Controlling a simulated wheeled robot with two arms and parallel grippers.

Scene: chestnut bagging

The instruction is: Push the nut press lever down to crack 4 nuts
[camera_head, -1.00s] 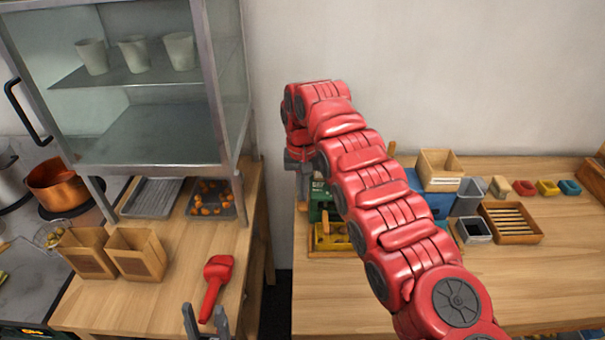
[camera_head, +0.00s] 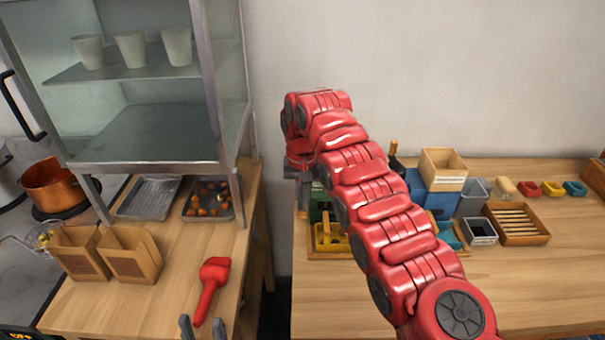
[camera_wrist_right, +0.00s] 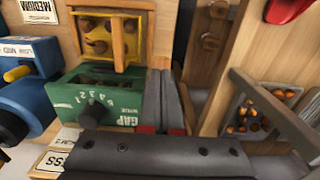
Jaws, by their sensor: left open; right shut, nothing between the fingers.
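A green machine (camera_wrist_right: 100,105) with a numbered dial and a "GAP" label fills the middle of the right wrist view. Behind it is a yellow part (camera_wrist_right: 100,42) in a wooden frame, with brown round things that look like nuts. In the head view the green machine (camera_head: 318,205) and yellow part (camera_head: 333,243) are partly behind my right arm. I cannot clearly make out the lever. My right gripper (camera_wrist_right: 165,90) is shut and empty, beside the green machine's right side; whether it touches is unclear. My left gripper (camera_head: 203,326) is open and empty at the bottom edge.
A blue machine (camera_wrist_right: 25,100) stands left of the green one. A red scoop (camera_head: 211,285), two paper bags (camera_head: 130,255) and a tray of chestnuts (camera_head: 209,199) are on the left table. Bins and a slatted wooden tray (camera_head: 516,224) stand right of my arm. The right table's front is clear.

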